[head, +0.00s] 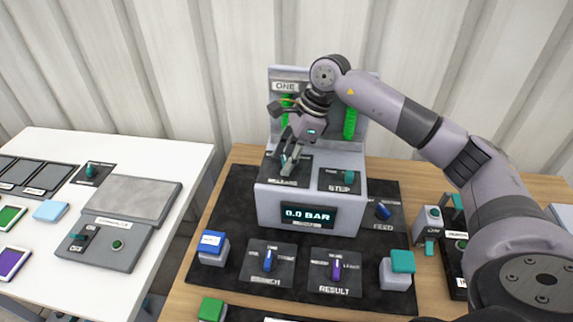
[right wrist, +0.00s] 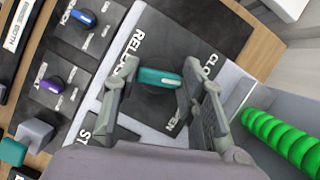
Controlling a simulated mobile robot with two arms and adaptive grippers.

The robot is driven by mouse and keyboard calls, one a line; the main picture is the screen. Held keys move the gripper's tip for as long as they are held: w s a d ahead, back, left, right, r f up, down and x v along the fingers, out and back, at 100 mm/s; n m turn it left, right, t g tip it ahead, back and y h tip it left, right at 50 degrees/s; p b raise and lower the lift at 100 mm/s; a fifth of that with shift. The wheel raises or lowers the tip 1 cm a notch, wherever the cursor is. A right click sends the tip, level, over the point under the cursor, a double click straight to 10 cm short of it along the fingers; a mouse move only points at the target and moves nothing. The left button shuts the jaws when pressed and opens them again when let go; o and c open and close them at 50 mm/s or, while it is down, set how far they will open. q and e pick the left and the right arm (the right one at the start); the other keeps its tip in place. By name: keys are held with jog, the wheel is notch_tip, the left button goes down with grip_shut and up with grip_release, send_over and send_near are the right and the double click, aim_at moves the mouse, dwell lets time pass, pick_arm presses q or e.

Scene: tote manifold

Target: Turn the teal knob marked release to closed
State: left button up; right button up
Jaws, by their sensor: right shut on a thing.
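The teal release knob (right wrist: 158,79) sits on a dark plate in the right wrist view, beside the word RELEASE. Its pale mark is at its right end; partly hidden lettering for closed stands at upper right and for open below. My right gripper (right wrist: 155,84) has a finger at each end of the knob and is shut on it. In the head view my right gripper (head: 289,163) reaches down onto the left plate on top of the grey console (head: 270,205), and its fingers mostly hide the knob. My left gripper is not in view.
A teal STEP knob (head: 349,178) is on the console's right plate. The display (head: 308,216) reads 0.0 BAR. Green coils (head: 350,123) stand on the back panel close behind my gripper. Blue (head: 268,261) and purple (head: 336,269) knobs are in front. A white table (head: 150,150) is at left.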

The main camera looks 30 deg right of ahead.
jog(key=shift+w+n+g+b, duration=0.1)
jog(key=shift+n+g+b, duration=0.6)
jog(key=shift+n, duration=0.9)
jog(key=o, duration=1.2)
jog(key=shift+c, duration=0.2)
jog(key=v, duration=1.2)
